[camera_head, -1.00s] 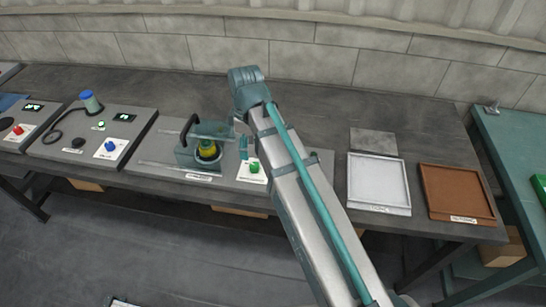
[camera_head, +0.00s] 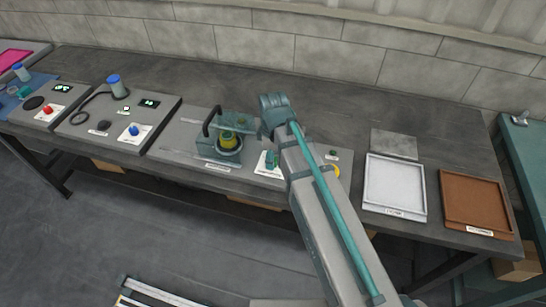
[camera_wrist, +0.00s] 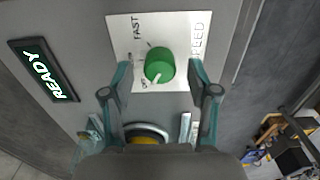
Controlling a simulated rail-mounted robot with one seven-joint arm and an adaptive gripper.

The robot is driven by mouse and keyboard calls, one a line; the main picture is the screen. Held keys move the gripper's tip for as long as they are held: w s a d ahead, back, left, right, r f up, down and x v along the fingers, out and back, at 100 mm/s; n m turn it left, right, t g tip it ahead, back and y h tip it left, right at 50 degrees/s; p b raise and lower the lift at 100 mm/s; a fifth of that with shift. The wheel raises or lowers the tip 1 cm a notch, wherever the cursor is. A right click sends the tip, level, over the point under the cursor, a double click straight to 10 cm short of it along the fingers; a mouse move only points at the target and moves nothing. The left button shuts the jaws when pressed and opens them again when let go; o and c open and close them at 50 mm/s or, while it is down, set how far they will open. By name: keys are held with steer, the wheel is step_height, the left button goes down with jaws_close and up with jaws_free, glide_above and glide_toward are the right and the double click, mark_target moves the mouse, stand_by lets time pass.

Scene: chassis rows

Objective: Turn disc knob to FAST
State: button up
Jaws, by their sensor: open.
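The green disc knob (camera_wrist: 159,65) stands on a white plate (camera_wrist: 180,24) lettered FAST and SPEED in the wrist view. A short label that seems to read OFF is at the knob's lower left, and a small pale mark on the knob lies on that side. My gripper (camera_wrist: 160,72) is open, with one fingertip on each side of the knob and gaps visible. Whether it touches is not clear. In the head view the plate (camera_head: 264,171) is partly covered by my gripper, and the knob is mostly hidden.
A lit READY display (camera_wrist: 45,70) is beside the plate. A teal machine with a yellow-green part (camera_head: 228,137) stands left of my gripper. Blue (camera_head: 134,130) and red (camera_head: 47,110) knobs are on panels farther left. White (camera_head: 395,187) and brown (camera_head: 474,203) trays lie right.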

steer(key=shift+f, duration=0.45)
jaws_close()
